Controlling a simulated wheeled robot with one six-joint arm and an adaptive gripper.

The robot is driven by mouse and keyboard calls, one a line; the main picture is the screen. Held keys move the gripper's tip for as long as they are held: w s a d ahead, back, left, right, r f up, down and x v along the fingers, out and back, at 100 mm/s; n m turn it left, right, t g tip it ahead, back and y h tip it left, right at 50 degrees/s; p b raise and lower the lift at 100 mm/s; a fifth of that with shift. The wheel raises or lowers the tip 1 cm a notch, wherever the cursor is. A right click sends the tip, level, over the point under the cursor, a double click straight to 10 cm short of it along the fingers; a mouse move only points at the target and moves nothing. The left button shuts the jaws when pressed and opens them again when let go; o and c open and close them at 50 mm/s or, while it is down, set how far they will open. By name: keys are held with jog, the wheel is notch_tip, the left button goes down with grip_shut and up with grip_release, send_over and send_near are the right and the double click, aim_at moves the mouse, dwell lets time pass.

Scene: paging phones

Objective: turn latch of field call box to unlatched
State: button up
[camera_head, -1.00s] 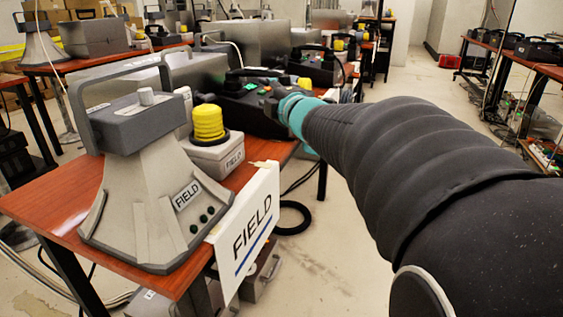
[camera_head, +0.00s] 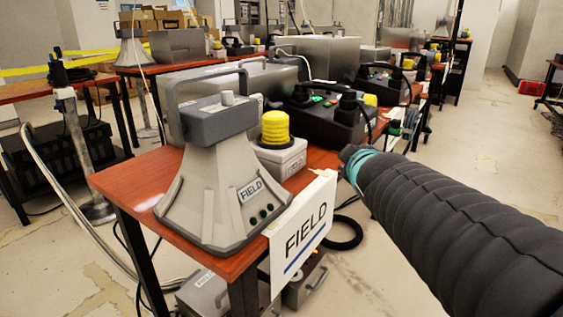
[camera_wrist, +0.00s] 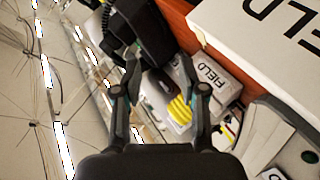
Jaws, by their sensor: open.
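My gripper (camera_wrist: 158,65) is open and empty in the wrist view, with one finger on each side. A black box (camera_wrist: 152,35) shows beyond and between the fingertips. In the head view my arm's end is right of the table, apart from it. A small grey box (camera_head: 282,157) marked FIELD carries a yellow ribbed beacon (camera_head: 276,129); the beacon also shows in the wrist view (camera_wrist: 181,108). The black box (camera_head: 325,118) with a handset and coloured buttons stands behind it. I cannot tell which is the field call box, and I cannot make out a latch.
A grey horn speaker (camera_head: 222,195) marked FIELD stands at the table's near end. A white FIELD sign (camera_head: 304,232) hangs at the table's edge. Grey boxes (camera_head: 205,292) lie on the floor below. The floor (camera_head: 380,285) right of the table is clear.

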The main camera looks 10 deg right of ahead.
jog(key=shift+s+a+f+m+g, duration=0.2)
jog(key=shift+s+f+m+g, duration=0.15)
jog(key=shift+s+f, duration=0.45)
jog(key=shift+s+r, duration=0.1)
jog(key=shift+r, duration=0.05)
jog(key=s+f+m+g, duration=0.3)
jog(key=s+f+m, duration=0.15)
jog(key=f, duration=0.25)
jog(key=s+a+f+m+g+y+p, duration=0.1)
jog(key=s+a+g+p, duration=0.1)
jog(key=s+a, duration=0.2)
jog(key=s+a+f+m+g+y+p, duration=0.1)
jog(key=s+a, duration=0.4)
jog(key=s, duration=0.5)
jog(key=shift+s+a+f+g+y+p, duration=0.35)
jog(key=shift+f+g+y+p, duration=0.1)
jog(key=shift+f+g+y, duration=0.2)
